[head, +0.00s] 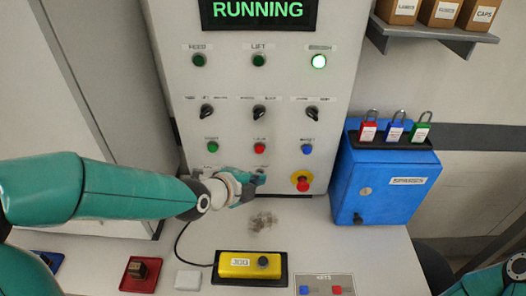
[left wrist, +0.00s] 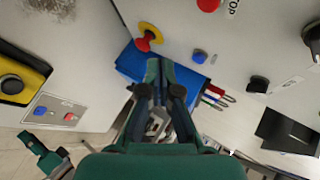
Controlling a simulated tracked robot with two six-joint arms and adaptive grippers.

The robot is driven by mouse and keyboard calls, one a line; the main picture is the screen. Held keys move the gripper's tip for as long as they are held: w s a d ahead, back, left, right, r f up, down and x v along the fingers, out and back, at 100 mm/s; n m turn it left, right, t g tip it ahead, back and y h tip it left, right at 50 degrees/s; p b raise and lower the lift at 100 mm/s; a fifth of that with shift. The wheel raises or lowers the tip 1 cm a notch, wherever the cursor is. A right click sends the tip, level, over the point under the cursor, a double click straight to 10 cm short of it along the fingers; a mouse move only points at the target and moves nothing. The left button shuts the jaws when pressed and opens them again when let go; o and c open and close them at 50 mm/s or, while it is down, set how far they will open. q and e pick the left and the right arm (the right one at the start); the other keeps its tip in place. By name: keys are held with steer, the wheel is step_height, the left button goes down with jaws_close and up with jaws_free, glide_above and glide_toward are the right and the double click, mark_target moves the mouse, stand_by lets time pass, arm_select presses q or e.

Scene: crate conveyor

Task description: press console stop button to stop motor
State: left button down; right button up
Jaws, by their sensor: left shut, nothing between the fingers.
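The console (head: 335,75) stands upright ahead, and its screen (head: 258,10) reads RUNNING. The red stop button (head: 259,148) sits in the middle of the lower button row, between a green button (head: 212,147) and a blue button (head: 307,150). My left gripper (head: 258,177) is shut and empty, just below the stop button in the head view. In the left wrist view the stop button (left wrist: 208,5) is at the top edge, apart from the shut fingertips (left wrist: 160,64).
A red emergency knob on a yellow base (head: 302,181) is right of my left gripper. A blue box (head: 385,180) with several padlocks stands at the right. A yellow jog pendant (head: 250,265) lies on the table below. The third top lamp (head: 319,61) glows.

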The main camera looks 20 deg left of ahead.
mark_target(259, 150)
arm_select(q)
steer(key=w+a, duration=0.2)
steer(key=w, duration=0.5)
steer(key=shift+b, duration=0.3)
stand_by(1.2)
steer(key=shift+w+a, duration=0.15)
steer(key=shift+w, duration=0.1)
